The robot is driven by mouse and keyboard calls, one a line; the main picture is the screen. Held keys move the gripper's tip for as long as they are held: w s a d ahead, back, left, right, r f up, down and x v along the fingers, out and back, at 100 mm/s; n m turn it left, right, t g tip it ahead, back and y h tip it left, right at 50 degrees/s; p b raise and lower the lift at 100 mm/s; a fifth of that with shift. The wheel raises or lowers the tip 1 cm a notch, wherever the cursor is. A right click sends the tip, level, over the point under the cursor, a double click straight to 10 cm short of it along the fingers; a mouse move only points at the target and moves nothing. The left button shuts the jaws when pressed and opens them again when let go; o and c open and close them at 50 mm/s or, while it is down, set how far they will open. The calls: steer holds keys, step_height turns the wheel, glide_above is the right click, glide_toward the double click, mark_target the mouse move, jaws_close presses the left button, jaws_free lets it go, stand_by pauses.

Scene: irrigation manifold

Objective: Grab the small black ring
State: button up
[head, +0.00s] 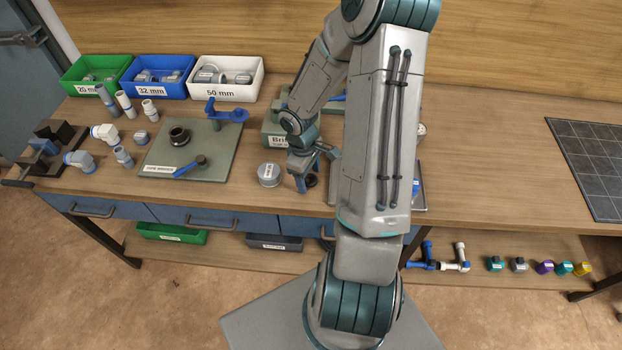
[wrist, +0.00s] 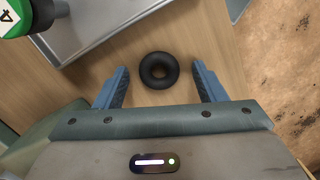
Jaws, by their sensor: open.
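The small black ring (wrist: 159,70) lies flat on the wooden bench in the wrist view. It sits just beyond and between my gripper's two blue fingertips (wrist: 158,80), with a gap on each side. My gripper is open and empty. In the head view my gripper (head: 307,183) is low over the bench near its front edge, and the ring (head: 311,180) shows as a dark shape beside the fingers, partly hidden by them.
The bench's front edge is close. Bins (head: 225,80) stand at the back left.

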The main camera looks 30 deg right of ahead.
steer(key=c, duration=1)
steer(key=shift+r, duration=0.1)
